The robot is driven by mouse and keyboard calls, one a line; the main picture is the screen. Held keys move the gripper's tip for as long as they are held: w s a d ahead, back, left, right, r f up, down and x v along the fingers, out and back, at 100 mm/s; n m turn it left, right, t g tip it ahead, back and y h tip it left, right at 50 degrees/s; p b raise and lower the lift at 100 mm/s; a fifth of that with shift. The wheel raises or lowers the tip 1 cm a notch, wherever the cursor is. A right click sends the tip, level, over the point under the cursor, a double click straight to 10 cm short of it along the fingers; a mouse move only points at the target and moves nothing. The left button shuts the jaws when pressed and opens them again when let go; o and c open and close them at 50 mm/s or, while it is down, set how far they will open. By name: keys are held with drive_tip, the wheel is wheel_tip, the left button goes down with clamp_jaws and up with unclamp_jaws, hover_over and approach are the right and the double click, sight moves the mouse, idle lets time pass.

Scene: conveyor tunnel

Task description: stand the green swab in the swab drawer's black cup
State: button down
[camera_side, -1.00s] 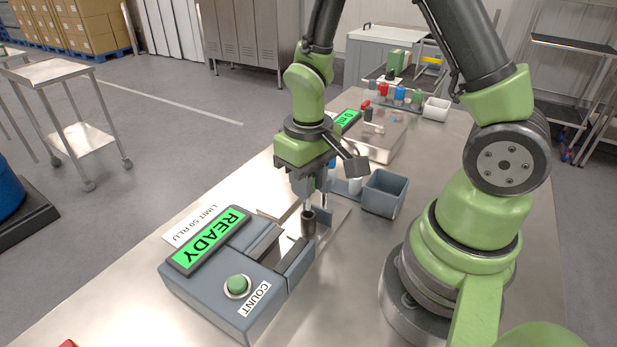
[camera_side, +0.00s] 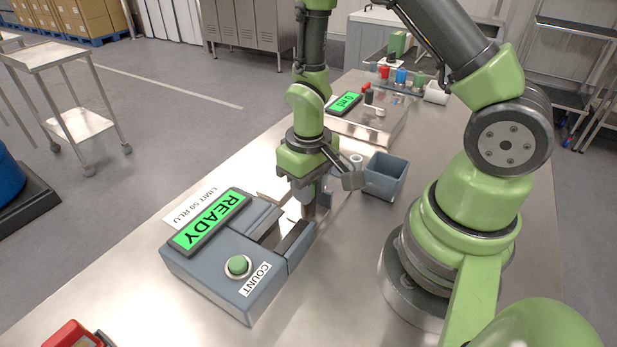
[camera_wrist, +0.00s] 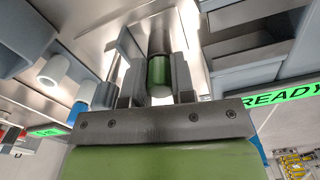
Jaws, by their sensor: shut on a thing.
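My gripper (camera_side: 308,188) points down beside the READY counter and is shut on the green swab (camera_wrist: 159,72). In the wrist view the swab's green end sits between the two fingers. In the side view the fingers hide the swab. The black cup (camera_side: 309,212) stands directly under the fingers, its top hidden by them. In the wrist view the dark cup (camera_wrist: 159,38) lies just past the green end, in line with it. I cannot tell how deep the swab's far end is in the cup.
The grey counter (camera_side: 207,277) with its READY screen and green button is at the left. A grey open bin (camera_side: 385,178) and a white cylinder (camera_side: 356,160) stand close behind at the right. A scale with a lit display (camera_side: 344,103) is farther back.

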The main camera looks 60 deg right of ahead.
drive_tip(key=c, duration=0.9)
unclamp_jaws()
wheel_tip(320, 180, up, 10)
